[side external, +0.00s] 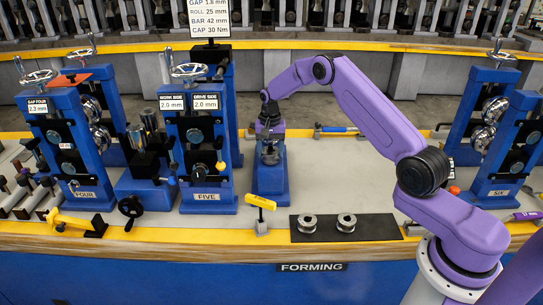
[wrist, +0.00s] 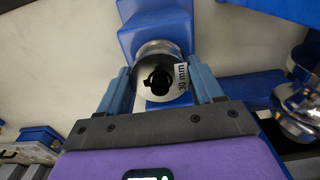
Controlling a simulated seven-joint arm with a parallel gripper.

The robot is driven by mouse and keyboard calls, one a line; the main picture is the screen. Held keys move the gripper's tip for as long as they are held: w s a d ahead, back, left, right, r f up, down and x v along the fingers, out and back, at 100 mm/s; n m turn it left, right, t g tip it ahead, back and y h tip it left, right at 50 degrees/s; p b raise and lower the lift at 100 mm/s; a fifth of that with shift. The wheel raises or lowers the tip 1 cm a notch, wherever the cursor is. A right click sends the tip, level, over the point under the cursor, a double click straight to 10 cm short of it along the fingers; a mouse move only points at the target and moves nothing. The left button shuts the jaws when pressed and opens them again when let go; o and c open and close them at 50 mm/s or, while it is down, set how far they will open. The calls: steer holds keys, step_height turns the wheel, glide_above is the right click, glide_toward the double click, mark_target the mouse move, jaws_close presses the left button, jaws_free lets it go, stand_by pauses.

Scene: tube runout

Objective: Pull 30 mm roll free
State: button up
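The steel roll labelled 30 mm (wrist: 160,82) faces the wrist camera, with a dark keyed bore in its middle. In the side view this roll (side external: 270,156) sits on a blue stand (side external: 271,185) just right of stand FIVE. My gripper (wrist: 163,84) has its two blue fingers on either side of the roll, close to its edges. Whether the fingers touch the roll is not clear. In the side view my gripper (side external: 269,132) points down over the roll, and its fingertips are too small to judge.
Stand FIVE (side external: 207,160) rises close on the left, stand SIX (side external: 500,150) far right. A dark plate (side external: 375,228) with two small rolls (side external: 307,223) (side external: 346,222) lies in front. A yellow-topped post (side external: 261,203) stands near the blue stand. The grey bench (side external: 345,175) is clear behind the plate.

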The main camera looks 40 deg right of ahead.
steer(key=shift+r, duration=0.35)
stand_by(0.4)
step_height(320, 180, up, 12)
stand_by(1.7)
stand_by(0.4)
